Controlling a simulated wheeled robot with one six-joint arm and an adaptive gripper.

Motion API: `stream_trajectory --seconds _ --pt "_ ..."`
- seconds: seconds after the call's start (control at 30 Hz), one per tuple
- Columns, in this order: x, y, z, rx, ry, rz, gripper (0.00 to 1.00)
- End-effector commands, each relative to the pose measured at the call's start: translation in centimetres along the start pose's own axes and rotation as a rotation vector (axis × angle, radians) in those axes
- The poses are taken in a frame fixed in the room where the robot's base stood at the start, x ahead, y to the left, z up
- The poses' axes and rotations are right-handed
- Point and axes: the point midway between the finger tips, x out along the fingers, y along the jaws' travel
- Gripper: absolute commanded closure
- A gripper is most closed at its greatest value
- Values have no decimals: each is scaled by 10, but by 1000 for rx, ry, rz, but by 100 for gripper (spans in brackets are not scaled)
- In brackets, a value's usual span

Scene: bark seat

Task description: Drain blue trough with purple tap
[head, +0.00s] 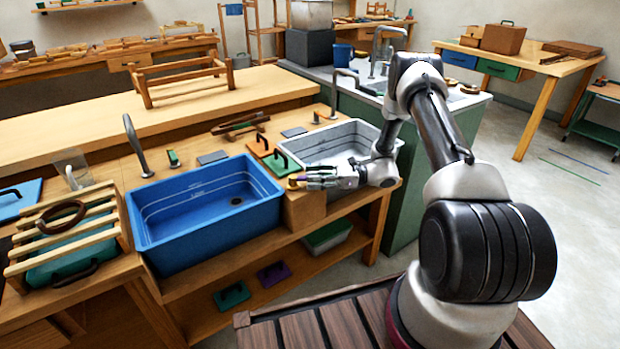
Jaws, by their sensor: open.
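The blue trough (165,257) is set in the wooden bench at left of centre. Pale level lines run along its inner walls, and a small dark round drain (236,201) shows on its floor. I cannot tell how much water is in it. My gripper (300,182) is open, low over the wooden block between the blue trough and the grey basin, just right of the blue rim. A small purple-and-yellow piece (294,182) shows at its fingertips, partly hidden; I cannot tell whether it is the purple tap or whether the fingers touch it.
The grey basin (345,133) lies behind my gripper. Orange and green handled plates (281,163) stand close beside it. A grey spout (137,147) rises behind the blue trough. A slatted rack (65,235) is at left; a purple handled plate (273,273) lies on the lower shelf.

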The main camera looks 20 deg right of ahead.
Motion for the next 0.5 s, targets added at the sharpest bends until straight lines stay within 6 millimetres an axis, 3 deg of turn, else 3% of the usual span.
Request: stream_trajectory --seconds 0.3,0.5 --pt "-71 -1 0 -1 0 -4 59" --pt "-98 0 0 0 1 0 59"
